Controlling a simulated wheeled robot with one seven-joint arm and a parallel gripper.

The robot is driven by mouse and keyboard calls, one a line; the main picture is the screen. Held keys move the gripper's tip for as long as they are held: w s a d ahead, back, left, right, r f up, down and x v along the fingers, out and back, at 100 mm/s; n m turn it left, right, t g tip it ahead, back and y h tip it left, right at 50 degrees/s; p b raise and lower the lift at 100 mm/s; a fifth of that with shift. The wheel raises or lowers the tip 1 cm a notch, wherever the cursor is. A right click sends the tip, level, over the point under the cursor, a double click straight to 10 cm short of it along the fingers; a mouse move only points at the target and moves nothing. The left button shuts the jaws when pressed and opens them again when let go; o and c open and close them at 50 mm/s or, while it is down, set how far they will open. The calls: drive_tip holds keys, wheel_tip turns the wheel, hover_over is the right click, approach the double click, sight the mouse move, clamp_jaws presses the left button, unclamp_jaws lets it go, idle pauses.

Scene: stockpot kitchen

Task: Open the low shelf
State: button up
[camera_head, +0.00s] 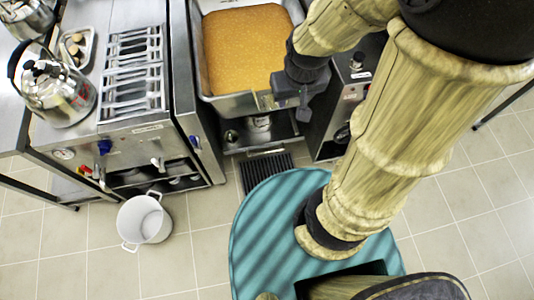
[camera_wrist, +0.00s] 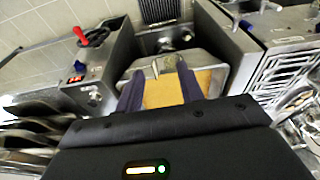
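My gripper (camera_head: 303,108) hangs over the front right part of a steel pan unit (camera_head: 228,107) filled with orange-brown contents. In the wrist view my gripper (camera_wrist: 160,85) shows two dark fingers spread apart, with the pan's front rim (camera_wrist: 152,70) and contents seen between and beyond them. I cannot tell whether the fingers touch the rim. Nothing is held. A low steel shelf (camera_head: 268,134) lies in the recess under the pan, partly hidden by the pan. I cannot tell for sure that it is the task's low shelf.
A stove (camera_head: 130,75) with grates stands left, with a kettle (camera_head: 58,92) beside it. A white pot (camera_head: 144,219) sits on the floor. A control unit (camera_head: 345,95) stands right of the pan. A drain grate (camera_head: 264,168) is in the floor. Tiled floor is free at lower left.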

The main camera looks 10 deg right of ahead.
sight(266, 153)
drive_tip(key=w+a+f+n+g+h+b, duration=0.1)
drive_tip(key=w+f+n+h+b, duration=0.45)
drive_tip(key=f+b, duration=1.1)
drive_tip(key=w+f+n+g+h+b, duration=0.15)
drive_tip(key=f+n+b, duration=0.8)
drive_tip(key=f, duration=1.35)
drive_tip(key=w+a+f+n+g+h+b, duration=0.1)
drive_tip(key=w+f+n+h+b, duration=0.45)
drive_tip(key=f+b, duration=1.15)
drive_tip(key=w+a+f+n+t+b, duration=0.1)
drive_tip(key=a+f+n+t+b, duration=0.2)
drive_tip(key=f, duration=1)
drive_tip(key=w+a+f+n+t+h+b, duration=0.1)
drive_tip(key=a+f+n+t+b, duration=0.3)
drive_tip(key=f+n+b, duration=0.8)
drive_tip(key=w+a+f+n+t+b, duration=0.3)
drive_tip(key=f+n+t+b, duration=0.4)
drive_tip(key=f, duration=0.7)
drive_tip(key=shift+a+t+b, duration=0.25)
drive_tip(key=shift+t+b, duration=0.1)
drive_tip(key=shift+b, duration=0.4)
drive_tip(key=shift+n, duration=0.25)
drive_tip(key=x, duration=0.8)
drive_tip(key=b+x, duration=0.1)
drive_tip(key=x, duration=0.8)
drive_tip(key=shift+d+r, duration=0.25)
drive_tip(key=shift+d, duration=0.05)
